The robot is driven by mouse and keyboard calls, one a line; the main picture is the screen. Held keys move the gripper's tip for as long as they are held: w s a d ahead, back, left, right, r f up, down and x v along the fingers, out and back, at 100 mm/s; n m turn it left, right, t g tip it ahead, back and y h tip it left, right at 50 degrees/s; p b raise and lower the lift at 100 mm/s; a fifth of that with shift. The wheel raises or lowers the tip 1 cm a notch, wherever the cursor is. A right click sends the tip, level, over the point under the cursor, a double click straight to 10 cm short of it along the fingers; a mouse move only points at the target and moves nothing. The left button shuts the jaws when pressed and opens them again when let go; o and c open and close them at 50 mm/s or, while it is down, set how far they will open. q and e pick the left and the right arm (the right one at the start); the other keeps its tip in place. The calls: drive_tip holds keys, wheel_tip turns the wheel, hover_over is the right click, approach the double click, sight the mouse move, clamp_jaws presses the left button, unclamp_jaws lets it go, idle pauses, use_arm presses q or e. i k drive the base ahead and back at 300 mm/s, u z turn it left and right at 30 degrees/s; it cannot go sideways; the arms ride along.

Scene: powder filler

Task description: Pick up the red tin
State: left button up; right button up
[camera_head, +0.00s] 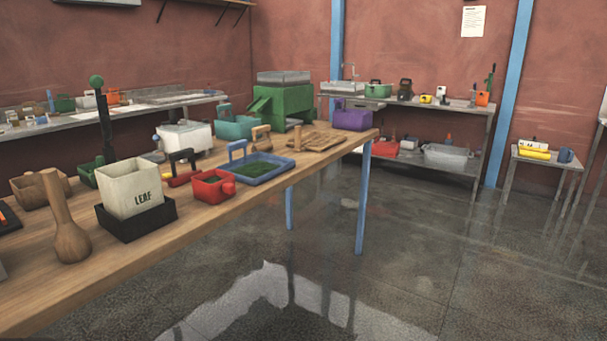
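A small red open container (208,190), which looks like the red tin, sits upright on the wooden workbench (190,222) near its front edge. It has a stub on its right side and something dark green inside. Neither of my grippers is in view.
A cream box marked LEAF (130,188) stands in a black tray (138,221), left of the red container. A wooden pestle-like piece (66,225) stands further left. A green machine (281,108) and purple box (353,117) are further back. The floor at right is open.

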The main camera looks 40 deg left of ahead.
sight(214, 187)
drive_tip(key=z, duration=0.05)
drive_tip(key=i, duration=1.3)
drive_tip(key=u, duration=0.45)
